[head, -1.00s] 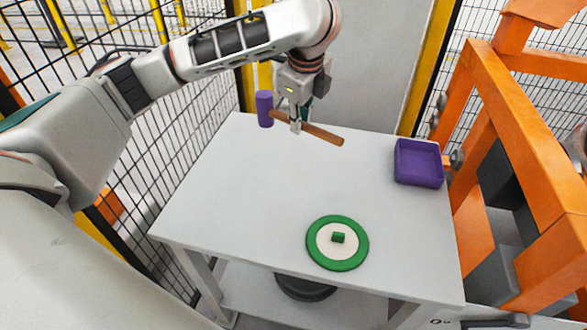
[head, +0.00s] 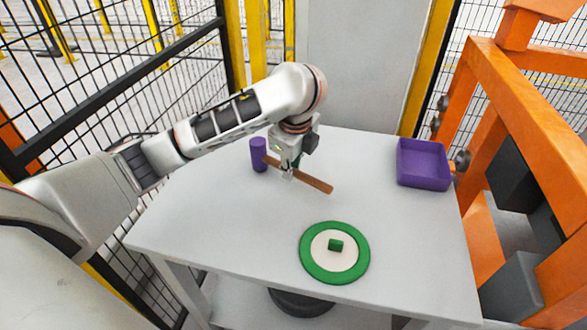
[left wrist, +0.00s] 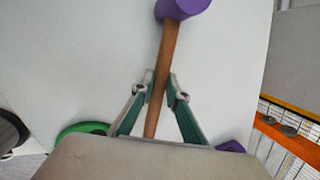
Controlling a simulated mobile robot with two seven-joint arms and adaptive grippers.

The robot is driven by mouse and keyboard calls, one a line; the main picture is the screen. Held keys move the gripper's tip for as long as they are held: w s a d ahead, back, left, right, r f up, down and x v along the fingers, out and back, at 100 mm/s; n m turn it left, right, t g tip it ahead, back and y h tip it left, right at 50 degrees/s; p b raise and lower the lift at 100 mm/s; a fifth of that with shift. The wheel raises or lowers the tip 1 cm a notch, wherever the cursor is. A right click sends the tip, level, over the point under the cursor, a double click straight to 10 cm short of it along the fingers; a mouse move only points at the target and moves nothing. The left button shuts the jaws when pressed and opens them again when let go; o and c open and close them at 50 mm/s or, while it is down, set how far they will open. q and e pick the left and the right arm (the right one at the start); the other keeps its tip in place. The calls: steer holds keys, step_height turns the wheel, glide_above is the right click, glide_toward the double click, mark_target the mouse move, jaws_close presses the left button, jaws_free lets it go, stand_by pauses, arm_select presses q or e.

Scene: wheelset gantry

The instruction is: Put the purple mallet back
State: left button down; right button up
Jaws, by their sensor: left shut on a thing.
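The purple mallet has a purple cylindrical head (head: 258,154) and a brown wooden handle (head: 313,183). My left gripper (head: 287,174) is shut on the handle near its middle. In the head view the mallet is over the back left part of the table, with its head to the left and its handle pointing right and toward the front. In the left wrist view the handle (left wrist: 168,62) runs between the fingers (left wrist: 160,92), and the purple head (left wrist: 183,8) is at the top edge. I cannot tell whether the mallet touches the tabletop. My right gripper is not in view.
The grey table (head: 220,220) is mostly clear. A purple open tray (head: 423,184) stands at its back right. An orange frame (head: 465,110) stands at the right.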

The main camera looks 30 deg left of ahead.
arm_select(q)
steer(key=shift+r, duration=0.3)
steer(key=shift+f, duration=0.4)
steer(key=c, duration=2)
jaws_free()
steer(key=shift+f, duration=0.1)
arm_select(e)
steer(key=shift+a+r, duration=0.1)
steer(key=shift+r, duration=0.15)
